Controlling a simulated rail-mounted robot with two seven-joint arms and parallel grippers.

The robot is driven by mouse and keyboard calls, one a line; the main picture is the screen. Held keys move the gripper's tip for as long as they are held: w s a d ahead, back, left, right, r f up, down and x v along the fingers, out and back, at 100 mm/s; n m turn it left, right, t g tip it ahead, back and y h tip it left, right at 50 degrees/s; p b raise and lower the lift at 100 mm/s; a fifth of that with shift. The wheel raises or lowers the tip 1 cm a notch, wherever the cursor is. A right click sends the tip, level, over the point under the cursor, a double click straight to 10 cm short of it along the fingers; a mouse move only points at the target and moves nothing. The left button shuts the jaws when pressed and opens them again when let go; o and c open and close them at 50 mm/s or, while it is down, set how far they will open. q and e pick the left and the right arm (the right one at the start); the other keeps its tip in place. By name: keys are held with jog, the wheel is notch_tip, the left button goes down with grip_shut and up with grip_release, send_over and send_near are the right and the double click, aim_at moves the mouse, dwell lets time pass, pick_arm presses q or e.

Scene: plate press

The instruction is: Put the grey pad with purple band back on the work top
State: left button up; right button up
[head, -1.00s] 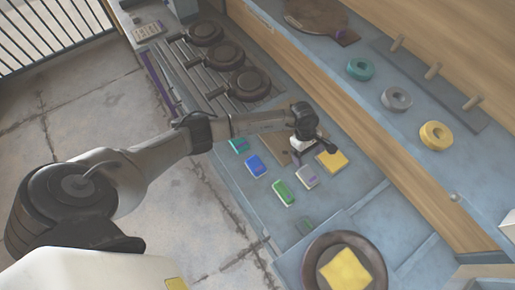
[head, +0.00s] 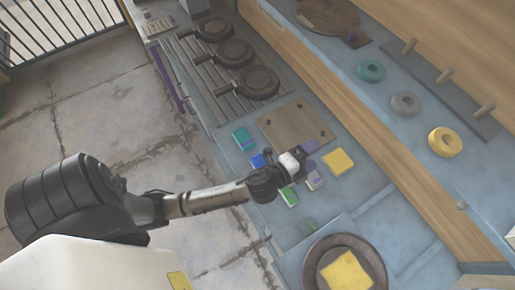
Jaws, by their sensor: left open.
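The grey pad with a purple band (head: 315,182) lies on the blue-grey work top (head: 345,190), just right of and below my left gripper in the head view. My left gripper (head: 296,162) is open and close above the pads. It appears empty, and its fingertips are small and partly hidden by its own body. I cannot tell whether it touches the grey pad. My right gripper is not in view.
Teal (head: 243,139), blue (head: 258,161), green (head: 288,196) and yellow (head: 338,161) pads lie around the gripper. A purple piece (head: 308,146) is by the wooden board (head: 292,124). A dark round plate (head: 311,262) holds another yellow pad (head: 346,272). Black round presses (head: 250,83) stand behind.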

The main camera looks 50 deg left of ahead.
pick_arm(q)
jog(key=s+a+f+n+g, duration=0.1)
jog(key=s+f+n+g, duration=0.2)
jog(key=s, duration=0.5)
jog(key=s+a+f+n+g, duration=0.2)
jog(key=s+f+n+g, duration=0.1)
jog(key=s+n+g, duration=0.3)
jog(key=s+a+f+n+g+y, duration=0.1)
jog(key=s+f+n+g, duration=0.2)
jog(key=s, duration=0.7)
jog(key=shift+s+a+f+n+g, duration=0.15)
jog(key=shift+s+n+g, duration=0.25)
jog(key=shift+n+g, duration=0.65)
